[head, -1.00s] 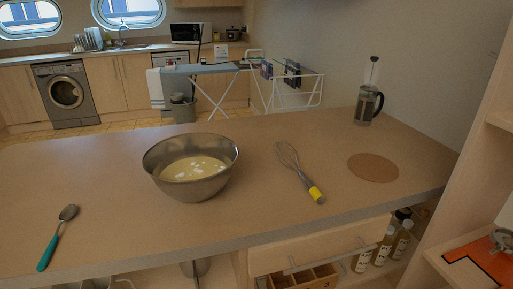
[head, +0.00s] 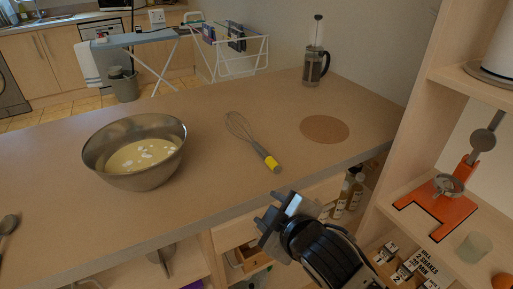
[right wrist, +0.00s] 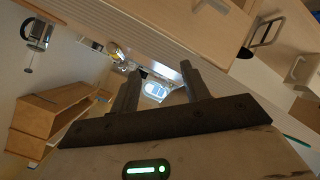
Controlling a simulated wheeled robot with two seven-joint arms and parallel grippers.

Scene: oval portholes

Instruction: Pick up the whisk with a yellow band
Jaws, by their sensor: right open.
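The whisk (head: 248,136) lies on the counter, its wire loops pointing away and its yellow band (head: 272,164) at the handle end near the front edge. My right gripper (head: 276,212) is open and empty, just in front of the counter's edge and a short way from the banded handle. In the right wrist view its two fingers (right wrist: 158,92) are spread with nothing between them. I cannot make out the whisk in that view. My left gripper is not in view.
A metal bowl of batter (head: 134,151) stands left of the whisk. A round brown mat (head: 325,129) and a French press (head: 315,65) are to its right. A shelf unit with an orange stand (head: 440,208) rises at the right. The counter around the whisk is clear.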

